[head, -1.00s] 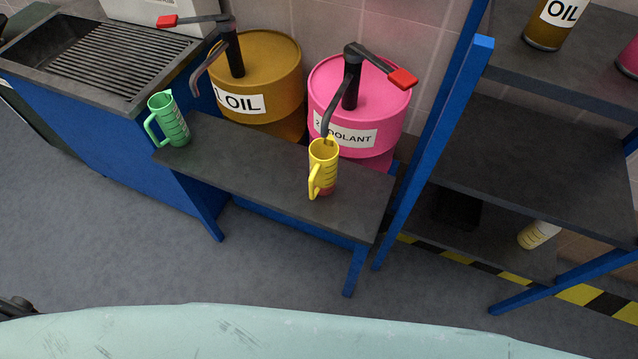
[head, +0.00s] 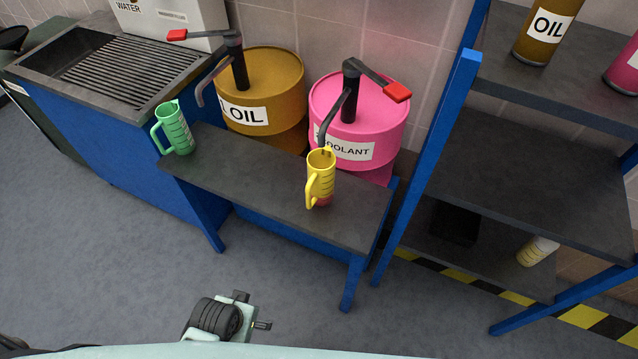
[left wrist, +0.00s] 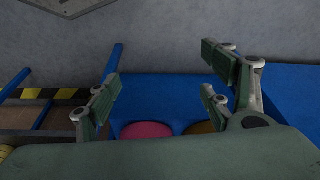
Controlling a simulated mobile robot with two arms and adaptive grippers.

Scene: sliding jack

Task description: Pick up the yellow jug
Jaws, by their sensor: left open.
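The yellow jug (head: 320,180) stands upright on the dark bench (head: 240,180), towards its right end. Its handle points to the left and front, and its lower part looks reddish. The spout of the pink coolant drum (head: 376,97) comes down at the jug's rim. My left gripper (left wrist: 163,88) shows only in the left wrist view, with its fingers spread apart and nothing between them. The jug cannot be made out in that view. My right gripper is in neither view.
A green jug (head: 174,128) stands at the bench's left end. The brown oil drum (head: 270,88) is behind the bench, and a blue-framed shelf (head: 545,165) rises close on the right. The sink (head: 118,65) is at the left.

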